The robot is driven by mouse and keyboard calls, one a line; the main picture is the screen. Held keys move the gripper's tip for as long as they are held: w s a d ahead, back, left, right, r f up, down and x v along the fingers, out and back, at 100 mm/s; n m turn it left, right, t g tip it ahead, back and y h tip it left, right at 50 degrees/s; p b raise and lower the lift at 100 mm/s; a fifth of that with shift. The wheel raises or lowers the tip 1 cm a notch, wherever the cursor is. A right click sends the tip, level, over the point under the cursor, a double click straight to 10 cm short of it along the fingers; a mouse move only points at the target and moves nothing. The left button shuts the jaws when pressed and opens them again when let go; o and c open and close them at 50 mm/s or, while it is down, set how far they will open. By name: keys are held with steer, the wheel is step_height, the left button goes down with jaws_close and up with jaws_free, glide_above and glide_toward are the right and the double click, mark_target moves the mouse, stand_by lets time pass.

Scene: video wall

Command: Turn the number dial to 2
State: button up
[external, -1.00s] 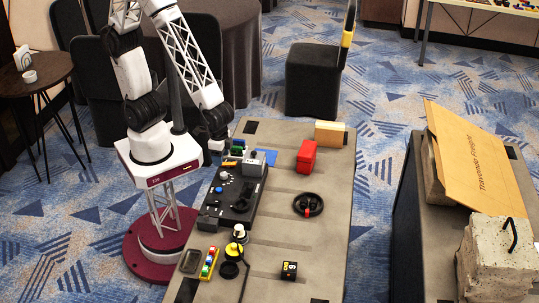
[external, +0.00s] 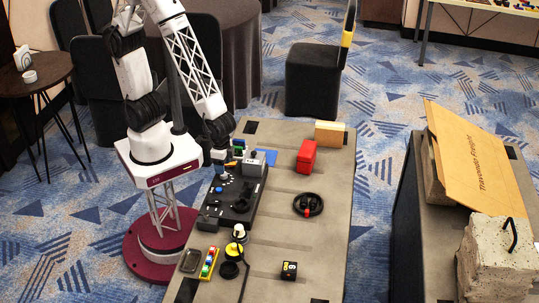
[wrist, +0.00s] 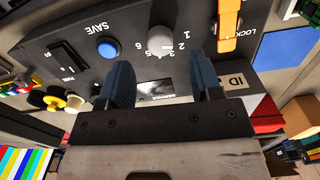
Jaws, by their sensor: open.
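The number dial (wrist: 160,40) is a pale round knob on a black control panel (wrist: 88,22) in the wrist view. White numbers from 1 to 6 run around its lower side, with 2 at its right. I cannot tell clearly where its pointer sits. My gripper (wrist: 160,75) is open and empty. Its two dark blue fingers are either side of the dial in the picture, with their tips just below it, apart from it.
A blue SAVE button (wrist: 108,47) and a black switch (wrist: 68,58) lie left of the dial; an orange LOCK lever (wrist: 229,25) lies right. A grey box (external: 254,163) stands close beside my gripper. A red box (external: 306,157) and black wheel (external: 308,204) are farther right.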

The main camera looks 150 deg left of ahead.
steer(key=shift+f, duration=2.2)
steer(key=c, duration=0.9)
steer(key=shift+m, duration=2.9)
steer(key=o, duration=0.9)
